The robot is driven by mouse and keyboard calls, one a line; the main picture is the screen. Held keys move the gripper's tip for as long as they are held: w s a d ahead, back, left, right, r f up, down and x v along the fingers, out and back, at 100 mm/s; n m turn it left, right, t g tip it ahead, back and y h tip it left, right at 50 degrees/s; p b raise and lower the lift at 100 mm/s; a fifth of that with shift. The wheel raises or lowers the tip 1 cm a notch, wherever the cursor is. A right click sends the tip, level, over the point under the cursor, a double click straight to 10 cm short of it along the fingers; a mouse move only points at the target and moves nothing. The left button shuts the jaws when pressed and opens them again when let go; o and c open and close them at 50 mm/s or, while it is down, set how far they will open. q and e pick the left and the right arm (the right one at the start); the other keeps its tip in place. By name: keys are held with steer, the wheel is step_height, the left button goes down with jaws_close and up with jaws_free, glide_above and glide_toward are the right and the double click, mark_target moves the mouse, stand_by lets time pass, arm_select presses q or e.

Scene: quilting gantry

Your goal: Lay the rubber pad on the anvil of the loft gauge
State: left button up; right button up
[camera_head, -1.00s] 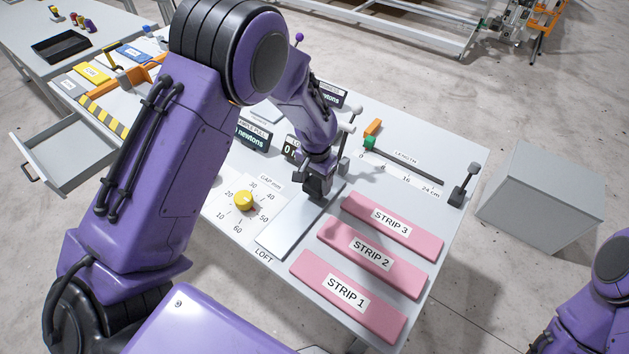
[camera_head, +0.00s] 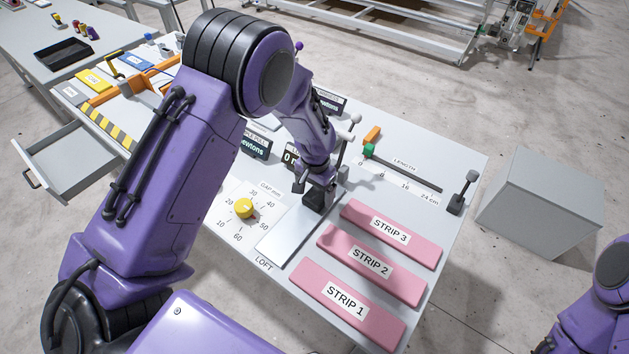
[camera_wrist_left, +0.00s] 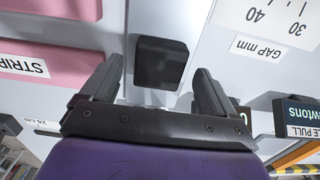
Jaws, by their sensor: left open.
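The loft gauge's anvil is a long, pale metal plate (camera_head: 283,238) beside the word LOFT, with the yellow gap dial (camera_head: 244,208) to its left. My left gripper (camera_head: 315,190) is low over the plate's far end, pointing down. In the left wrist view its two fingers are open, one on each side of a black rounded block (camera_wrist_left: 160,60). The block looks like the rubber pad and appears to be on the pale plate, with gaps to both fingers. I cannot tell whether it touches the plate all over. My right gripper is out of view.
Pink strips labelled STRIP 1 (camera_head: 348,306), STRIP 2 (camera_head: 370,263) and STRIP 3 (camera_head: 390,231) lie right of the plate. A length scale (camera_head: 405,172) and small displays stand behind. A grey box (camera_head: 540,198) is on the floor to the right.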

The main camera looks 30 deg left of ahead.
mark_target(315, 197)
arm_select(q)
step_height(315, 197, up, 11)
steer(key=b, duration=0.2)
stand_by(0.4)
